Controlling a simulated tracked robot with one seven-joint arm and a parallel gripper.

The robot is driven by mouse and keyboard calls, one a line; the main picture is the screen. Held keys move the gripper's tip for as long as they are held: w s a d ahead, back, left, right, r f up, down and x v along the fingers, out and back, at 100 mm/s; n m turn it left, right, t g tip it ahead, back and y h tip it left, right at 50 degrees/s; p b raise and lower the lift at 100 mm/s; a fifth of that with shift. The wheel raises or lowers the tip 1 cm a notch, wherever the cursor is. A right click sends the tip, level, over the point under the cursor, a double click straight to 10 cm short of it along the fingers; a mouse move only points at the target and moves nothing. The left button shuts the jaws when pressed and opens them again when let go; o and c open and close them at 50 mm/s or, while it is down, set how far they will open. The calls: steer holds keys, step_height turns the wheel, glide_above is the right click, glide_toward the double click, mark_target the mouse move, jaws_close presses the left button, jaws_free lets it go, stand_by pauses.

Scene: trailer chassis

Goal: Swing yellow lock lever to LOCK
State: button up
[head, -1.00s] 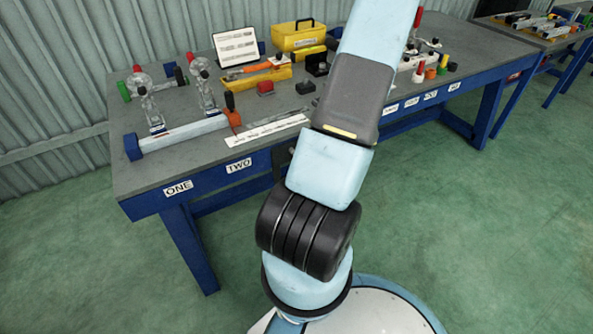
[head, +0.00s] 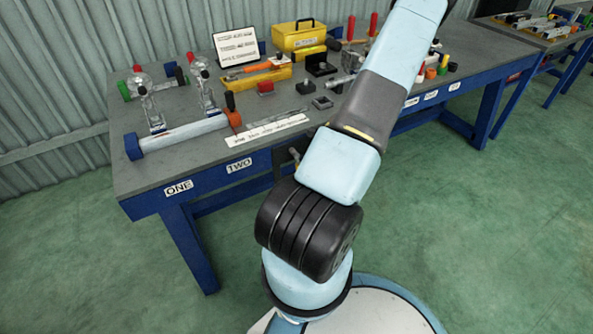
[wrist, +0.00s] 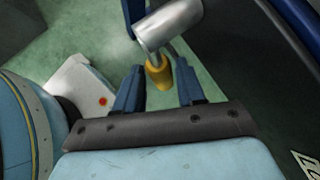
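In the wrist view, a yellow tip (wrist: 158,74) sticks out from the end of a silver metal cylinder (wrist: 168,24). It looks like the end of the lock lever. My gripper (wrist: 159,66) is open, with its two blue fingers apart. The yellow tip shows in the gap between the fingertips, nearer the middle than either finger. I see no finger pressed on it, and its depth is hard to judge. In the head view my gripper is out of sight. A small yellowish piece (head: 294,153) shows at the bench's front edge, partly hidden by my arm. No LOCK mark is readable.
The grey bench (head: 150,185) carries a clear clamp fixture on a white bar (head: 185,133), a yellow toolbox (head: 298,37), a small sign (head: 236,47) and several small blocks. The green floor (head: 90,270) in front is open.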

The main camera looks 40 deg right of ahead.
steer(key=shift+x, duration=1.95)
steer(key=shift+c, duration=0.4)
jaws_close()
